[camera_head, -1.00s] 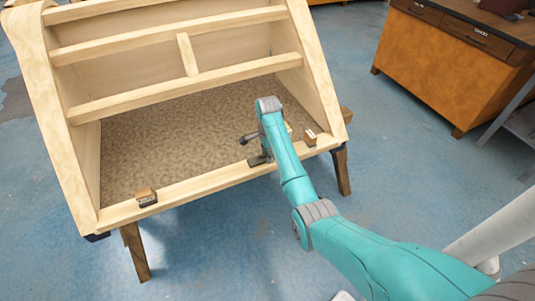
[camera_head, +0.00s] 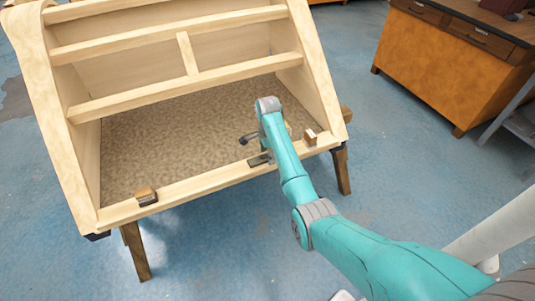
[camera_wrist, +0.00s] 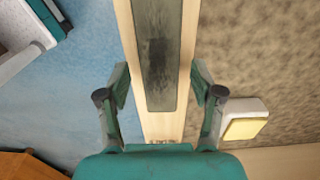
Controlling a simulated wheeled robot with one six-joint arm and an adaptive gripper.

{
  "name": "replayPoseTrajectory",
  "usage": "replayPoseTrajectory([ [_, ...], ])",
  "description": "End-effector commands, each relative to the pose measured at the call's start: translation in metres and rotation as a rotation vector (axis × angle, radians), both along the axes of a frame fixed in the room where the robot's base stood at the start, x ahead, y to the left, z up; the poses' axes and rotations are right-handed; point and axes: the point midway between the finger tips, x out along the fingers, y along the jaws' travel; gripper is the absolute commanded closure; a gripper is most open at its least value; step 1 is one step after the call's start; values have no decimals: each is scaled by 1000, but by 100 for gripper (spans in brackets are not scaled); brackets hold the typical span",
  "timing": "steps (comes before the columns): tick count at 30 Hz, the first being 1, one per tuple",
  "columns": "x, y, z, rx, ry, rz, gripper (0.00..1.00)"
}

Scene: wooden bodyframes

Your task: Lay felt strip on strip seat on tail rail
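A dark grey-green strip (camera_wrist: 158,50), which looks like the felt strip, lies flat along the pale wooden tail rail (camera_wrist: 187,30). In the head view the strip (camera_head: 259,160) shows as a small dark patch on the front rail, right of its middle. My gripper (camera_wrist: 160,75) is open, one finger on each side of the rail and strip, touching neither as far as I can see. In the head view the gripper (camera_head: 260,148) is just above the rail, partly hidden by my arm. The seat's outline under the strip cannot be made out.
A pale-topped block (camera_wrist: 246,119) stands inside the rail near my right finger. In the head view, small blocks sit at the rail's left (camera_head: 146,196) and right (camera_head: 310,137). Wooden crossbars (camera_head: 185,88) span the frame above. An orange cabinet (camera_head: 440,65) stands apart, right.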

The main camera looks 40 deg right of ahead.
Motion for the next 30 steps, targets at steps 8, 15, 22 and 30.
replayPoseTrajectory([
  [8,0,0,1,0,0,0,30],
  [15,1,0,25,-2,-4,0,30],
  [22,1,0,60,-1,-3,0,30],
  [30,0,0,75,0,-1,0,30],
])
